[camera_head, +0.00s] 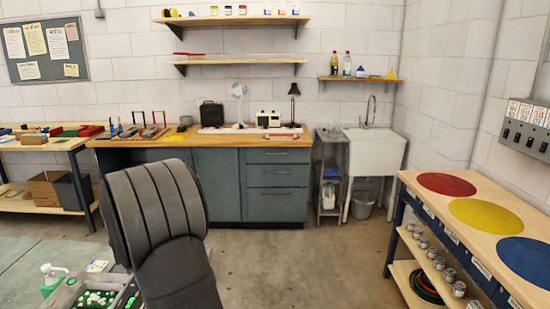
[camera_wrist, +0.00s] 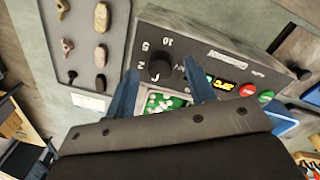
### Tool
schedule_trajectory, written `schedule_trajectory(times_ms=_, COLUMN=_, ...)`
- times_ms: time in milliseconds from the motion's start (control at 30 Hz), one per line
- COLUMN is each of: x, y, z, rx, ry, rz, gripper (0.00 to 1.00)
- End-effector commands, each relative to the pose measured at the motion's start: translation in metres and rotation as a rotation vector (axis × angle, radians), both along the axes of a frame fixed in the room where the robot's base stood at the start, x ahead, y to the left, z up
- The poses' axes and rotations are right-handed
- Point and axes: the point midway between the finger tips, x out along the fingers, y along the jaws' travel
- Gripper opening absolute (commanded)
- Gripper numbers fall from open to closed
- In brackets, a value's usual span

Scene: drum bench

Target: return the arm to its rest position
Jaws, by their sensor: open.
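My gripper (camera_wrist: 160,68) shows in the wrist view with two blue fingers spread apart and nothing held between them. A black dial (camera_wrist: 159,71) on a grey control panel (camera_wrist: 205,48) appears between and beyond the fingertips; I cannot tell whether they touch it. My dark, ribbed arm (camera_head: 155,215) stands upright at the left front of the head view. The gripper itself cannot be made out there.
A green area with white pieces (camera_head: 95,298) lies low by the arm. A table with coloured discs (camera_head: 446,184) stands at right; the middle floor (camera_head: 300,270) is clear.

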Motion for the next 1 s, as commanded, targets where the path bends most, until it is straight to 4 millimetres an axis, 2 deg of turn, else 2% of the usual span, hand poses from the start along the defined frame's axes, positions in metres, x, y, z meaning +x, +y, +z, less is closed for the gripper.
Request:
schedule_trajectory(times_ms=200, x=0.0, y=0.0, z=-0.012, rx=0.0, ry=0.0, rz=0.0, gripper=0.5)
schedule_trajectory(times_ms=567, x=0.0, y=0.0, z=-0.011, rx=0.001, ry=-0.001, rz=0.0, gripper=0.5)
schedule_trajectory(times_ms=767, x=0.0, y=0.0, z=0.009, rx=0.002, ry=-0.003, rz=0.0, gripper=0.5)
schedule_trajectory(times_ms=1000, x=-0.002, y=-0.001, z=0.056, rx=0.004, ry=-0.005, rz=0.0, gripper=0.5)
